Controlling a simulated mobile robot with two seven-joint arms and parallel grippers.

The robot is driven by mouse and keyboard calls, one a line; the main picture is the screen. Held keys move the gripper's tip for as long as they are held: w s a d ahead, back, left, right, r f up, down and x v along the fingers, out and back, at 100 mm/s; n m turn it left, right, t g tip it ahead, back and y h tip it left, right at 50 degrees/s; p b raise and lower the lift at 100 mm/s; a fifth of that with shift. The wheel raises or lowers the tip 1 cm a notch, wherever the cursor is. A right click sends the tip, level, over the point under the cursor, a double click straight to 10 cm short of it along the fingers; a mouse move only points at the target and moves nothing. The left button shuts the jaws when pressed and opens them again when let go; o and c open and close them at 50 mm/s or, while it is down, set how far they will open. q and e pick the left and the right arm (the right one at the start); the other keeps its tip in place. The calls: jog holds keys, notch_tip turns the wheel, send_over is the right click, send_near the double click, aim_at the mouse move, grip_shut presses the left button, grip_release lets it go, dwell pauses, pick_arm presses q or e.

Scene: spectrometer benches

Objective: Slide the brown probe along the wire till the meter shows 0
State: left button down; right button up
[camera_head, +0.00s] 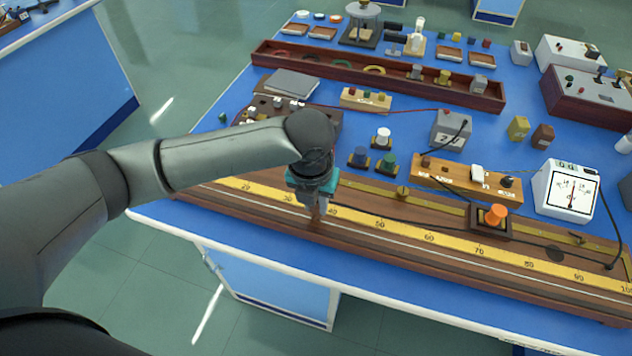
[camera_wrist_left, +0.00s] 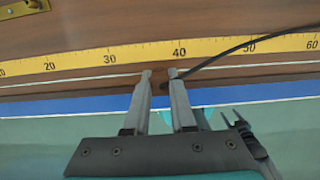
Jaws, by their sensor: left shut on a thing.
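My left gripper (camera_head: 314,216) is shut on the brown probe (camera_head: 318,208) and holds it upright at the wire (camera_head: 440,259). In the left wrist view the gripper's fingertips (camera_wrist_left: 160,73) sit just left of the 40 mark, beside the yellow scale (camera_wrist_left: 100,60). The brown probe is mostly hidden between the fingers, and I cannot tell whether its tip touches the wire. A black lead (camera_wrist_left: 215,54) runs from it to the right. The white meter (camera_head: 566,190) stands at the right; its needle is too small to read.
A wooden terminal strip (camera_head: 452,178), a grey box (camera_head: 451,130) and small coloured-top blocks stand further back. A long brown tray (camera_head: 330,68) crosses the bench.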

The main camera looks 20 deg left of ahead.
pick_arm(q)
jog(key=shift+f+b, duration=0.25)
jog(key=shift+b, duration=0.1)
jog(key=shift+f+b, duration=0.4)
jog(key=shift+b, duration=0.25)
jog(key=shift+d+r+p, duration=0.15)
jog(key=shift+d+p, duration=0.1)
jog(key=shift+p, duration=0.1)
jog(key=shift+d, duration=0.25)
jog(key=shift+s+f+p, duration=0.15)
jog(key=shift+f+p, duration=0.1)
jog(key=shift+p, duration=0.25)
jog(key=shift+s+f, duration=0.15)
jog(key=shift+f, duration=0.05)
dwell(0.8)
dwell(3.2)
jog(key=c, duration=0.7)
grip_release()
jog(key=shift+r, duration=0.1)
